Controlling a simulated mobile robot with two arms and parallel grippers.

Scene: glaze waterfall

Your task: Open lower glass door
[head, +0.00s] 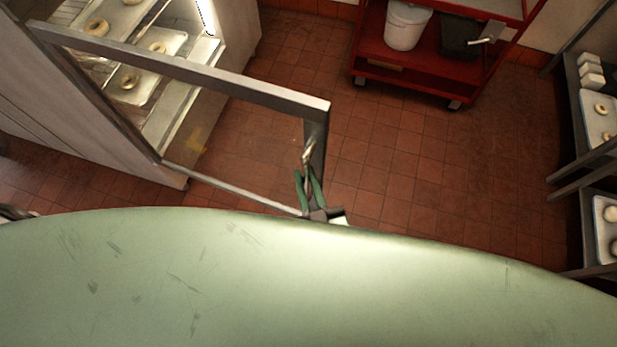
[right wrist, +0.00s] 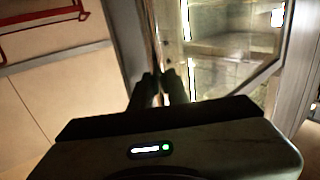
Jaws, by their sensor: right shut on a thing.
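The lower glass door (head: 200,75) stands swung out from the lit cabinet at the left of the head view, its dark frame reaching toward the middle. Its metal handle (head: 308,153) is at the free edge. My right gripper (head: 309,178), with green fingers, is shut on the handle. In the right wrist view the gripper's dark fingers (right wrist: 160,88) meet at the door's edge, with the glass (right wrist: 235,75) to the right. The fingers hide part of the handle. My left gripper is not in view.
Trays of doughnuts (head: 128,82) sit inside the cabinet. A red cart (head: 390,75) with a white bucket (head: 406,26) stands at the back. Dark racks with trays (head: 600,120) line the right. The tiled floor (head: 430,180) between them is clear.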

